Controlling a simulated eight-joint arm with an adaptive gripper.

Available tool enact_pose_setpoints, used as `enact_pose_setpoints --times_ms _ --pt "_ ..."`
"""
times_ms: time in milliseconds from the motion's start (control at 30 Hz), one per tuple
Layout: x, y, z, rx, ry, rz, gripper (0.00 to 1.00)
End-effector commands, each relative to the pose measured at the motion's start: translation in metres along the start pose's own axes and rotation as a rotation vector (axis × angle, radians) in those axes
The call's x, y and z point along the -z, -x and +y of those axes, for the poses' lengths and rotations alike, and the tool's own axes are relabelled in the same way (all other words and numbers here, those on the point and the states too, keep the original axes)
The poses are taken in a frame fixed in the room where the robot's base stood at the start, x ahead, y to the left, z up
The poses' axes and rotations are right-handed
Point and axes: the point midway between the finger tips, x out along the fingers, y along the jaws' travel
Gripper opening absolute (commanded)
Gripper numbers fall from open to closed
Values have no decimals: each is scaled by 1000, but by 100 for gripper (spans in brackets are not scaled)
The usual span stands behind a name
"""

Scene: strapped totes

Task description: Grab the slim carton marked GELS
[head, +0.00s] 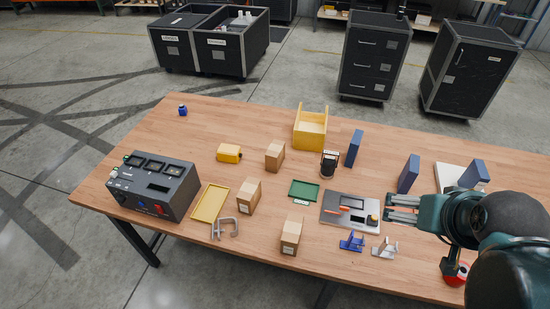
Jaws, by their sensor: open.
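Three slim blue upright cartons stand on the right half of the table in the head view: one by the black holder (354,148), one in the middle (409,174) and one at the far right (474,174). Three tan cartons stand further left: a back one (275,156), a middle one (248,196) and a front one (291,236). Some tan cartons bear small white labels, too small to read. I cannot tell which carton is marked GELS. My gripper (390,207) is open and empty, pointing left, in front of the middle blue carton and right of the grey tool tray.
The grey tray (333,221) holds tools. A blue stand (352,242) and a silver stand (385,248) sit before it. A yellow bin (310,140), green tray (304,193), yellow tray (210,202), clamp and grey instrument (165,195) occupy the table. The back left is mostly clear.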

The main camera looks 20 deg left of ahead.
Motion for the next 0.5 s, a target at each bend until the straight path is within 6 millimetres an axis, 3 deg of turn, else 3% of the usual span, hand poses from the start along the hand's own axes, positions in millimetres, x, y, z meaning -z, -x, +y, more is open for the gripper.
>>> enact_pose_setpoints --times_ms 267,500 --pt "12 -1 -5 7 29 -12 84" --pt "40 -5 -17 24 103 -45 84"
